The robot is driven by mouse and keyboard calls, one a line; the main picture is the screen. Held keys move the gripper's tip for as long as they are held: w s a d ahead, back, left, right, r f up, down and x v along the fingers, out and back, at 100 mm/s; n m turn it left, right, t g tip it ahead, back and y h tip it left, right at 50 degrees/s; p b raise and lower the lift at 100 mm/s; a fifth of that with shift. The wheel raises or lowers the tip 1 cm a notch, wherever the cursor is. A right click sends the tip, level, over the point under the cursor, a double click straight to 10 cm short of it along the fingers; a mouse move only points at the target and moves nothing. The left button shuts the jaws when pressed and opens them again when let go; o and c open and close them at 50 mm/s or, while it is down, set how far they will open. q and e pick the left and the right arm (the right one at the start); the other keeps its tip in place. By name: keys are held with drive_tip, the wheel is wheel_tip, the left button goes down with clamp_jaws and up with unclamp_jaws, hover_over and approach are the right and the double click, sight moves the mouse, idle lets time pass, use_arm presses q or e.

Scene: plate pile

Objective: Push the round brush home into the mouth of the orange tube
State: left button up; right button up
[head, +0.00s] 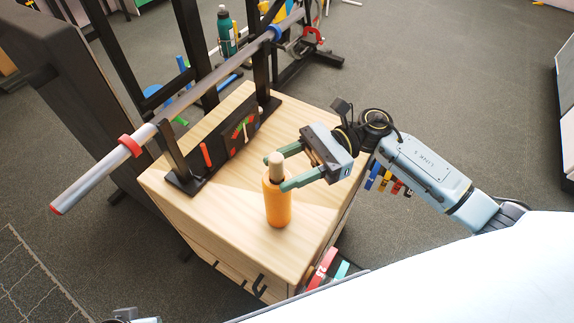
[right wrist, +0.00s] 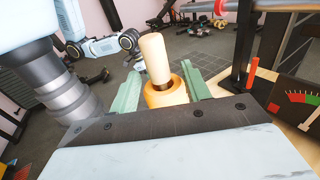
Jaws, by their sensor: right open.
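The orange tube (head: 277,203) stands upright on the wooden box top. The round brush stands in its mouth, with its pale wooden handle (head: 276,166) sticking up above the rim. In the right wrist view the handle (right wrist: 155,57) leans slightly and a dark part shows at the mouth of the tube (right wrist: 166,95). My right gripper (head: 275,173) is open, its green fingers on either side of the handle and tube top. A finger hides part of the tube's rim in the head view. What is inside the tube is hidden. At the bottom left edge, a piece of my left arm (head: 135,318) shows, without its fingers.
The wooden box (head: 240,232) has free room in front of the tube. A black panel with a coloured dial (head: 238,130) and a red stick stands behind it. A long metal bar (head: 180,118) on black uprights crosses the back left.

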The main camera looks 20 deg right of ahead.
drive_tip(key=w+d, duration=0.2)
drive_tip(key=d, duration=1.1)
drive_tip(key=shift+d, duration=0.15)
drive_tip(key=shift+s+r, duration=0.1)
